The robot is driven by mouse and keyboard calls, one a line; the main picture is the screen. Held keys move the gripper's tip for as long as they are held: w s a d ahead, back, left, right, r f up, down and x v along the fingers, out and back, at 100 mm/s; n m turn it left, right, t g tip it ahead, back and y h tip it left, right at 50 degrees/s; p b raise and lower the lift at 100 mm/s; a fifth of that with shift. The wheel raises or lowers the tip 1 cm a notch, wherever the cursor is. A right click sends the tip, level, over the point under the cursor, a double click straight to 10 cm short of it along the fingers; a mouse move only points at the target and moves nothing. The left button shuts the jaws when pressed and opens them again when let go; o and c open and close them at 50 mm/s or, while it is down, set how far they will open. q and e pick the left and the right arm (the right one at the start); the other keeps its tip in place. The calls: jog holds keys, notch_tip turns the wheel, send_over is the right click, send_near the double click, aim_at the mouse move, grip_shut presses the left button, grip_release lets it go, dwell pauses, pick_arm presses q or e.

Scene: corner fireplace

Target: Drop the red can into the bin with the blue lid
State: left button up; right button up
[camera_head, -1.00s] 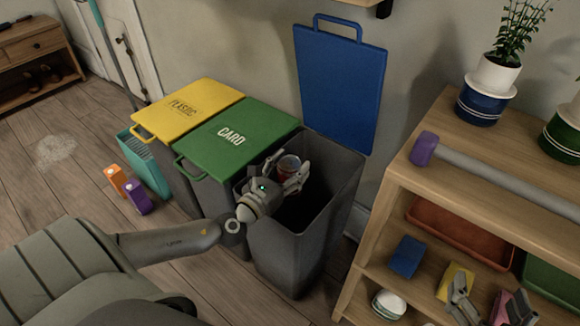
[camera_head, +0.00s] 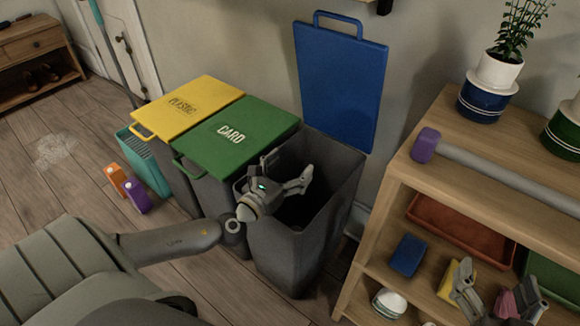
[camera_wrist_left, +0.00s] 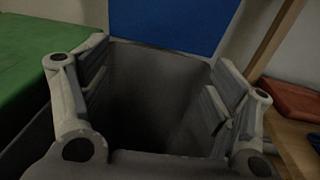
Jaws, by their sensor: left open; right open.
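The bin with the blue lid (camera_head: 290,255) stands open, its blue lid (camera_head: 340,85) raised against the wall. My left gripper (camera_head: 286,170) is over the bin's mouth, open and empty. In the left wrist view its spread fingers (camera_wrist_left: 155,95) frame the dark inside of the bin (camera_wrist_left: 150,120), with the blue lid (camera_wrist_left: 175,25) behind. The red can is not visible in any current view; the bin's depth is too dark to see into. My right gripper (camera_head: 497,296) is open at the lower right, in front of the wooden shelf.
Left of the open bin stand closed bins with a green CARD lid (camera_head: 236,135) and a yellow lid (camera_head: 188,105). A wooden shelf (camera_head: 440,180) stands to the right, holding a blue sponge (camera_head: 408,256) and trays. Orange and purple boxes (camera_head: 137,195) stand on the floor at left.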

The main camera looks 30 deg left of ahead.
pick_arm(q)
jog(key=s, duration=1.2)
jog(key=shift+a, duration=0.1)
